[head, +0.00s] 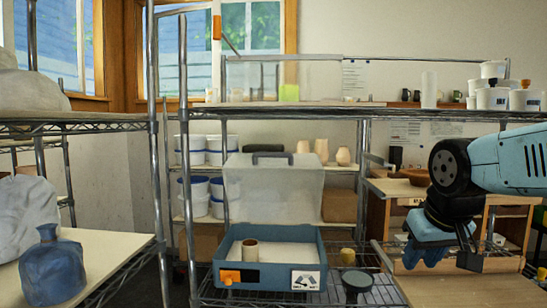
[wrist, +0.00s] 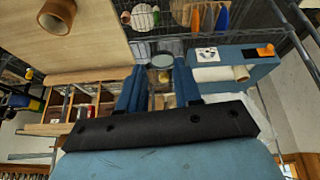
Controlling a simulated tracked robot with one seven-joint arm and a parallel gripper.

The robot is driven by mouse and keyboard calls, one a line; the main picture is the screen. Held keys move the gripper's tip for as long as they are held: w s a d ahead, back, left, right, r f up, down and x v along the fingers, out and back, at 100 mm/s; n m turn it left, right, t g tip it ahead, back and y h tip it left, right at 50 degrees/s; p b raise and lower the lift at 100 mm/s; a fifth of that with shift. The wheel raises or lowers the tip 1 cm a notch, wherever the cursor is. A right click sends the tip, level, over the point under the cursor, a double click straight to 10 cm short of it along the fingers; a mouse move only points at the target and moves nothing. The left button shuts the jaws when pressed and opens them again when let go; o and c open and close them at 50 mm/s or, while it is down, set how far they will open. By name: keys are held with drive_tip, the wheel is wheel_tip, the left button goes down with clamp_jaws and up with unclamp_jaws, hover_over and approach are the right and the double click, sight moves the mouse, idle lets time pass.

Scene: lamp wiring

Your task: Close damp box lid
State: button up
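The damp box (head: 265,290) is a blue tray on a wire shelf, with an orange latch (head: 230,277) and a dial gauge (head: 305,280) on its front. Its translucent lid (head: 272,190) stands raised at the back, with a dark handle (head: 268,156) on top. A tan cylinder (head: 250,250) stands inside on a white bed. My gripper (head: 428,252) is right of the box, apart from it and the lid. In the wrist view, its blue fingers (wrist: 158,72) are apart with nothing held, and the box (wrist: 228,84) shows at right. The lid is not clear there.
A grey-topped jar (head: 356,281) and a small yellowish pot (head: 347,256) stand right of the box. A wire shelf with pots (head: 330,104) runs above the lid. A blue jug (head: 51,268) is at left. A wooden table (head: 460,291) lies below my gripper.

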drive_tip(key=w+a+n+t+h, duration=0.1)
drive_tip(key=w+a+n+h, duration=0.15)
drive_tip(key=w, duration=1.35)
drive_tip(key=w+a+n+h, duration=0.2)
drive_tip(key=w+h, duration=0.1)
drive_tip(key=w, duration=1.3)
drive_tip(key=n+t+h, duration=0.2)
drive_tip(key=n+t, duration=0.6)
drive_tip(key=t, duration=0.1)
approach(272, 156)
drive_tip(key=shift+y, duration=0.25)
drive_tip(key=x, duration=1.1)
drive_tip(key=shift+w+d+r, duration=0.1)
drive_tip(key=shift+d+r, duration=0.05)
drive_tip(key=shift+r, duration=0.1)
clamp_jaws()
